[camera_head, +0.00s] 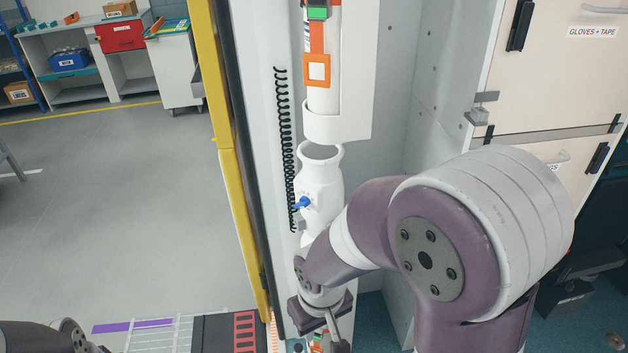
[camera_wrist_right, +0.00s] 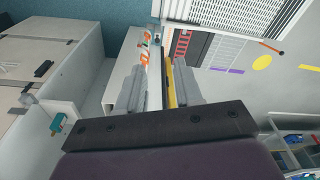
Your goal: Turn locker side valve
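A small blue lever-like part (camera_head: 302,203) sits on a white bottle-shaped body (camera_head: 321,185) inside the locker side. I cannot tell for sure that it is the valve. My right gripper (camera_head: 328,325) points down well below it, partly hidden at the picture's bottom edge. In the right wrist view its two grey fingers (camera_wrist_right: 158,92) stand apart with nothing held between them. Small orange and green parts (camera_wrist_right: 145,48) on a white panel show beyond the fingers; similar parts (camera_head: 318,343) show by the gripper in the head view. My left gripper is out of view; only dark left arm parts show at lower left.
A white tube with orange and green fittings (camera_head: 317,70) stands above the bottle. A black coiled cord (camera_head: 284,140) hangs beside it. A yellow post (camera_head: 222,130) edges the opening at left. A cream cabinet (camera_head: 556,75) stands right. Open grey floor (camera_head: 110,200) lies left.

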